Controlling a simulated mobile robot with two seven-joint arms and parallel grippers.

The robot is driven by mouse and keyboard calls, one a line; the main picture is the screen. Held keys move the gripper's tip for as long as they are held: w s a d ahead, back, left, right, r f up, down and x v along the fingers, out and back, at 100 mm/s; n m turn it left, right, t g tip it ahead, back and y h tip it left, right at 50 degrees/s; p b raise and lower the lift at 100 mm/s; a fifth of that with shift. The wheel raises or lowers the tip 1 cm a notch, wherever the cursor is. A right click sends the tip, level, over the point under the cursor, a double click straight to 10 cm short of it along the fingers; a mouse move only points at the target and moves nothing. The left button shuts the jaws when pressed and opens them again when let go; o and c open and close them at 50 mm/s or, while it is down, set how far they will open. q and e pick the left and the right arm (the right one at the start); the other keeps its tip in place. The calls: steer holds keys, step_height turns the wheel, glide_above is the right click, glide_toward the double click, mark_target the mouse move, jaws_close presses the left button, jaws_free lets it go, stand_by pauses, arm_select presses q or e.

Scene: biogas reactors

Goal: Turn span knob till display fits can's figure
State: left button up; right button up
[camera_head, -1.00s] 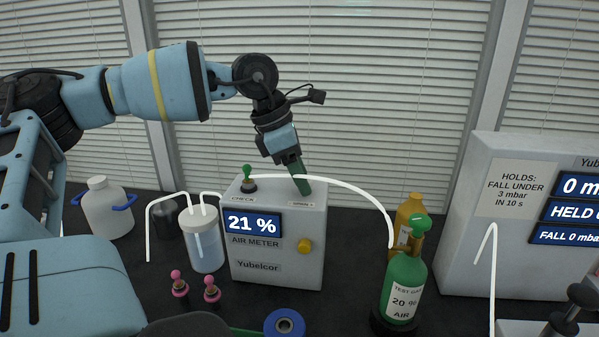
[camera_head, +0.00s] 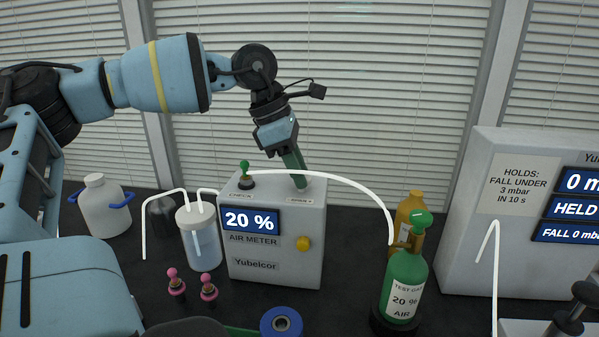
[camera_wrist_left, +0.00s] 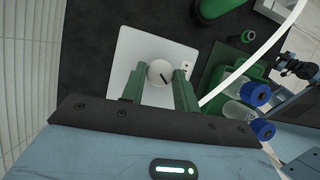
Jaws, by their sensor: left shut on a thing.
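The air meter (camera_head: 272,262) is a pale box whose blue display (camera_head: 250,220) reads 20 %. The span knob (camera_wrist_left: 161,72) is a white disc with a black line on the box's top, seen in the left wrist view. My left gripper (camera_head: 299,184) reaches down onto the box's top at the right. Its green fingers (camera_wrist_left: 160,84) are shut on the knob, one on each side. In the head view the fingers hide the knob. The green test gas can (camera_head: 405,285) stands right of the meter. My right gripper is not in view.
A green-topped check switch (camera_head: 245,172) stands left on the meter's top; a yellow knob (camera_head: 303,243) is on its front. A white hose (camera_head: 345,183) arches over to the can. A water jar (camera_head: 201,240) and pink-topped pegs (camera_head: 208,284) stand nearby. A large grey box (camera_head: 520,255) is at right.

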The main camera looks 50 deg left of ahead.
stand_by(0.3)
arm_select(q)
steer(key=o, duration=1)
steer(key=shift+c, duration=0.2)
steer(key=v, duration=0.7)
steer(key=shift+a+r, duration=0.2)
steer(key=shift+r, duration=0.15)
